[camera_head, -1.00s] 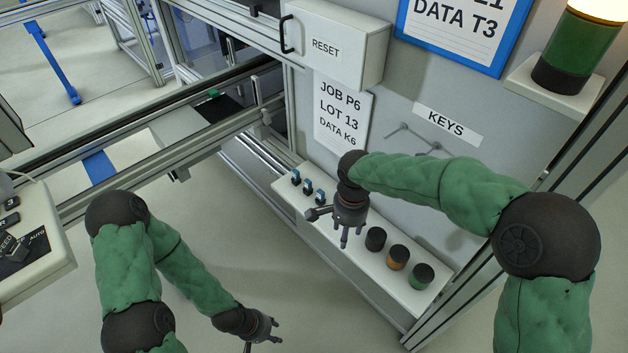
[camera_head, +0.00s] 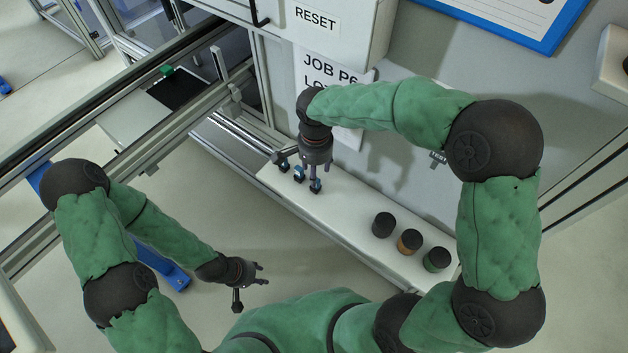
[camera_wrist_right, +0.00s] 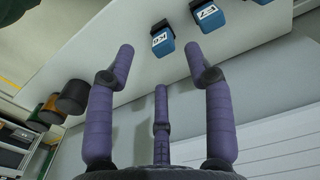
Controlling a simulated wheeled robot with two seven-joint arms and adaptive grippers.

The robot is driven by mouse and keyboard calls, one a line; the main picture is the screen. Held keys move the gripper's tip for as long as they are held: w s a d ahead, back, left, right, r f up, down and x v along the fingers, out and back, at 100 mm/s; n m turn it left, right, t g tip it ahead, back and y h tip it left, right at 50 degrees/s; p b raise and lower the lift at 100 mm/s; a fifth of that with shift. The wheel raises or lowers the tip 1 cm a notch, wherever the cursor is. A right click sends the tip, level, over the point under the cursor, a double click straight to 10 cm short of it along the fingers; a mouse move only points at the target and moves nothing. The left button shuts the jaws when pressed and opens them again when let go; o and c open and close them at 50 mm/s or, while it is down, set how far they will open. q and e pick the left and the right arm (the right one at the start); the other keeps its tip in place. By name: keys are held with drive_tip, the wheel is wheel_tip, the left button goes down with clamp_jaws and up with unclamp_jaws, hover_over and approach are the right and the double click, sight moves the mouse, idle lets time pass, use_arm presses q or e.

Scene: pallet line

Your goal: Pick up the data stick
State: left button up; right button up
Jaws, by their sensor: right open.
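Three small blue-and-black data sticks stand in a row on the white shelf (camera_head: 345,222): a left one (camera_head: 283,165), a middle one (camera_head: 299,174) and a right one (camera_head: 316,187). Their labels are too small to read surely. My right gripper (camera_head: 313,174) is open and points down just above the right stick, partly covering the row. In the right wrist view the nearest stick (camera_wrist_right: 161,38) appears between the two outer fingertips (camera_wrist_right: 160,60), not gripped; a second stick (camera_wrist_right: 208,18) is beside it. My left gripper (camera_head: 262,280) is open and empty over the floor.
Black (camera_head: 383,224), orange (camera_head: 409,241) and green (camera_head: 436,259) capped cylinders stand farther right on the shelf. A panel with a RESET box (camera_head: 340,30) and a partly covered job sheet (camera_head: 330,65) rises behind. A rail frame (camera_head: 130,130) runs along the left.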

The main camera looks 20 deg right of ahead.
drive_tip(key=f, duration=0.1)
drive_tip(key=f+b, duration=0.1)
drive_tip(key=f, duration=0.3)
drive_tip(key=shift+w+d, duration=0.15)
drive_tip(key=shift+w, duration=0.1)
drive_tip(key=c, duration=1)
